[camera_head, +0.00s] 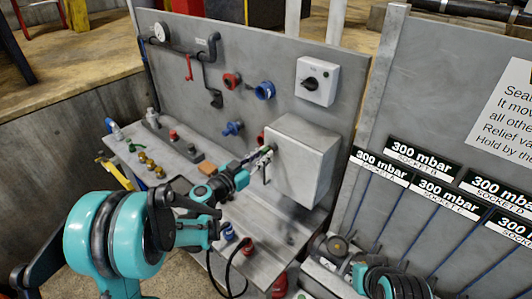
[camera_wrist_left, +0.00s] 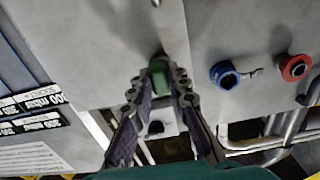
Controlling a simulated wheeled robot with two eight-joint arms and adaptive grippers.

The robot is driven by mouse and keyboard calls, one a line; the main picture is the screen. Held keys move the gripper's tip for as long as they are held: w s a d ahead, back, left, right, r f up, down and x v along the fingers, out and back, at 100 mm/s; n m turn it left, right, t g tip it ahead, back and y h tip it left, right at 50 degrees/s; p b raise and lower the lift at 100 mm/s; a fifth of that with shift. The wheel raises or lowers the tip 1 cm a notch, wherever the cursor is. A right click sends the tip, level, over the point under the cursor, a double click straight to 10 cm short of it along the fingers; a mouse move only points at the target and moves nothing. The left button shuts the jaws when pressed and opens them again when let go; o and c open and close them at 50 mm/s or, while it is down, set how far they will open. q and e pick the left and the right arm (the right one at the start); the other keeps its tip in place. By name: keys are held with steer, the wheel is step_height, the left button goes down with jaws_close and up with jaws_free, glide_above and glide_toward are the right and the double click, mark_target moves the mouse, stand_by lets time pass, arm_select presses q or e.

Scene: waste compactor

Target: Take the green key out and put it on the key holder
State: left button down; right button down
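The green key (camera_head: 268,149) is at the left side of the grey box (camera_head: 304,160) on the panel. In the left wrist view the green key (camera_wrist_left: 158,76) sits between my left fingertips, with both tips against its sides. Its far end meets the grey box face (camera_wrist_left: 90,50). My left gripper (camera_head: 262,158) reaches in from the left and also shows in the left wrist view (camera_wrist_left: 159,82). Part of my right arm shows at the lower right of the head view; its gripper does not show. I cannot make out a key holder.
A white switch box (camera_head: 318,82) with a black knob is above the grey box. Blue and red fittings (camera_head: 264,90) and pipes (camera_head: 190,50) are left of it. Fittings stand on the ledge (camera_head: 160,165) below. Socket labels (camera_head: 425,155) and cables are at the right.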

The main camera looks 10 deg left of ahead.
arm_select(q)
steer(key=shift+s+a, duration=0.3)
steer(key=shift+s, duration=0.15)
stand_by(0.8)
steer(key=shift+b+v, duration=0.45)
steer(key=shift+v, duration=1.95)
